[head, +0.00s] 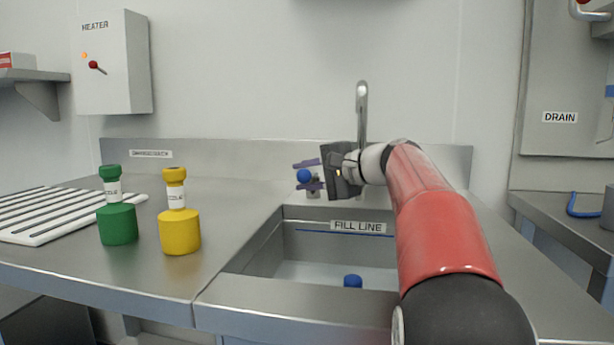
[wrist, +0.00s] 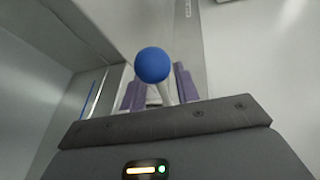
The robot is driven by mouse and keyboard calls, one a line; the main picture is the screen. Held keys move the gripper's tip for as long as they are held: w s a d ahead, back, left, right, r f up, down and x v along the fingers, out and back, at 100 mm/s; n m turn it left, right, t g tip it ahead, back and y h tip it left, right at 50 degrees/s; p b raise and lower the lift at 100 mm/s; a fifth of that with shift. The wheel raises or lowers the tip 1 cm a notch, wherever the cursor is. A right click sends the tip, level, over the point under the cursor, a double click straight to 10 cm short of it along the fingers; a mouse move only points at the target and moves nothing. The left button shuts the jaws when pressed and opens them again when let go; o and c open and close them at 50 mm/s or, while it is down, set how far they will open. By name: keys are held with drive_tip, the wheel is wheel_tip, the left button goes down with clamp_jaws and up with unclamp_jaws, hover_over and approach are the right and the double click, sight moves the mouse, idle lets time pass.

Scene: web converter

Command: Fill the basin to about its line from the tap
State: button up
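The steel basin (head: 262,252) is sunk in the counter, with a FILL LINE label (head: 357,226) and a blue line (head: 310,232) on its back wall. A pale surface shows low in it; I cannot tell whether it is water. A small blue plug-like piece (head: 352,281) shows near its front. The tap (head: 362,105) rises behind my wrist, which hides its lower part; no stream shows. My gripper (head: 308,175) is open, its purple fingers above and below a blue ball knob (head: 304,176), apparently without pressing it. The wrist view shows the knob (wrist: 152,65) between the parted fingers.
A green bottle (head: 118,222) and a yellow bottle (head: 179,230) stand on the counter left of the basin, near a white slatted rack (head: 50,212). A HEATER box (head: 112,65) hangs on the wall. A DRAIN panel (head: 560,80) is at right.

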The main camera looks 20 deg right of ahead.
clamp_jaws()
drive_tip(key=shift+w+a+m+t+h+p, duration=0.15)
drive_tip(key=shift+w+a+m+t+h, duration=0.3)
drive_tip(key=shift+m+h, duration=0.6)
drive_tip(key=shift+w+a+m+t+h+p, duration=0.1)
drive_tip(key=shift+w+a+m+t+h, duration=0.3)
drive_tip(key=shift+m+h, duration=0.7)
drive_tip(key=shift+w+a+m+t+h+p, duration=0.15)
drive_tip(key=shift+w+a+m+t+h, duration=0.25)
drive_tip(key=shift+m+h, duration=0.65)
drive_tip(key=shift+n+h, duration=0.3)
drive_tip(key=shift+n, duration=0.1)
unclamp_jaws()
